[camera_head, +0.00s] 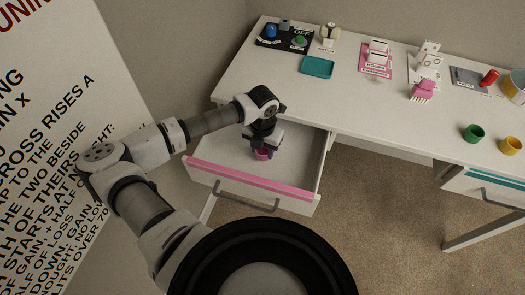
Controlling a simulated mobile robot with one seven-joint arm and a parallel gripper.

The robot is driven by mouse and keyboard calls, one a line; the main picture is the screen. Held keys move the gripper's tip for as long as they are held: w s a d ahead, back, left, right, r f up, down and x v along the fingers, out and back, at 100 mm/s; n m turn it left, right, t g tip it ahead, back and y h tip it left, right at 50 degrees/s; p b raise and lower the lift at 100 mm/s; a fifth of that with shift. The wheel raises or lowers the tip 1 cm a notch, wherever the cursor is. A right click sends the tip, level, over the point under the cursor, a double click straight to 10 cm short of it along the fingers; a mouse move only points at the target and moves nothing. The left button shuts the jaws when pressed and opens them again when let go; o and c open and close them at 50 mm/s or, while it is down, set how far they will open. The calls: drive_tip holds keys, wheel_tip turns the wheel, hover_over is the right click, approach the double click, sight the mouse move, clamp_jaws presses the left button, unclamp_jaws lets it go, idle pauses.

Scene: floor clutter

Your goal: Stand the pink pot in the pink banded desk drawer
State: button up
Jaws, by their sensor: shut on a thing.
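The pink banded desk drawer (225,175) is pulled open at the left end of the white desk, with a pink stripe across its front. My gripper (263,149) points down inside the drawer's outline, shut on the pink pot (262,155). Only a small part of the pot shows below the fingers, and it looks upright. I cannot tell whether its base touches the drawer floor. No other thing shows in the drawer.
A teal banded drawer (490,186) is at the right. The desk top holds a teal tray (317,67), a green pot (473,134), a yellow pot (510,146), a pink brush (422,91) and several boards. Carpet between the drawers is clear.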

drive_tip(key=shift+f, duration=1.1)
drive_tip(key=shift+f, duration=0.25)
drive_tip(key=o, duration=0.9)
drive_tip(key=shift+o, duration=0.2)
drive_tip(key=shift+r, duration=0.1)
wheel_tip(320, 180, up, 12)
drive_tip(key=b, duration=0.1)
drive_tip(key=shift+r, duration=0.15)
